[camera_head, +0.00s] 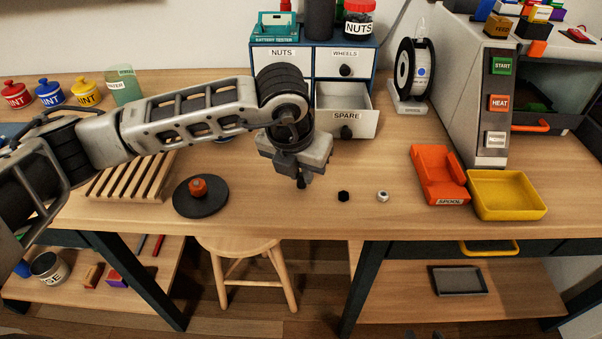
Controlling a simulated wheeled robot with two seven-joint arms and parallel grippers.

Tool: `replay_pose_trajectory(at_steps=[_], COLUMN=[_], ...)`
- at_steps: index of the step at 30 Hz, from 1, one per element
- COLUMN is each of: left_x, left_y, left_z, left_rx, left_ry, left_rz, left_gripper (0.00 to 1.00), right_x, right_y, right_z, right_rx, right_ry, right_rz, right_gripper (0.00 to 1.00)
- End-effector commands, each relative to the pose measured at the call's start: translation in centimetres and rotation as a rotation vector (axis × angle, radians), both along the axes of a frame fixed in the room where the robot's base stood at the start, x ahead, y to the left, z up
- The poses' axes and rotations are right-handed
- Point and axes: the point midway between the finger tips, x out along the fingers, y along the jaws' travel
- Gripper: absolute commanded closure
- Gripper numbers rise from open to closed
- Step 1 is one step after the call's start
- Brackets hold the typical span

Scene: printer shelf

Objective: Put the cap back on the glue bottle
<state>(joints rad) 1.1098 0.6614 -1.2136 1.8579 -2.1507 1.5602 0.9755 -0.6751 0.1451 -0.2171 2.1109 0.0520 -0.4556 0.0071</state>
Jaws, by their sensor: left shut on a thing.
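My left gripper (302,180) hangs fingers-down over the table, in front of the small drawer unit. It is shut on a small dark thing, mostly hidden between its fingers, so I cannot tell what it is. I cannot make out the glue bottle or its cap for certain. A small orange-red piece (198,187) stands on a round black disc (201,206) left of the gripper. Small dark parts (424,335) at the bottom edge may be my right gripper; too little shows to tell its state.
A black nut (344,196) and a silver nut (383,196) lie right of the gripper. The open SPARE drawer (362,121) juts out behind it. An orange SPOOL holder (438,174) and a yellow tray (506,195) stand right. A wooden rack (128,181) lies left.

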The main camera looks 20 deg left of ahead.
Motion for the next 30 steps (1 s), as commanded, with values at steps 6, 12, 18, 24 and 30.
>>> replay_pose_trajectory(at_steps=[6,12,18,24,30], left_x=[-0.2,-3.3,-7.5,-10.5,-11.7], left_y=[0.1,2.2,4.8,6.6,7.4], left_z=[2.9,7.3,10.0,11.6,12.3], left_rx=[-0.002,-0.001,0.001,0.002,0.000], left_ry=[-0.007,-0.008,-0.006,-0.003,-0.002], left_rz=[-0.002,-0.001,0.001,0.001,0.000], left_gripper=[1.00,1.00,1.00,1.00,1.00], right_x=[0.2,0.3,0.2,0.3,0.3], right_y=[0.1,0.2,0.3,0.5,0.5], right_z=[-0.3,-0.3,-1.0,-0.7,-0.7], right_rx=[0.010,0.021,0.035,0.048,0.050], right_ry=[-0.009,-0.016,-0.012,-0.021,-0.022], right_rz=[-0.002,-0.003,-0.007,-0.012,-0.012], right_gripper=[0.64,0.64,0.64,0.64,0.64])
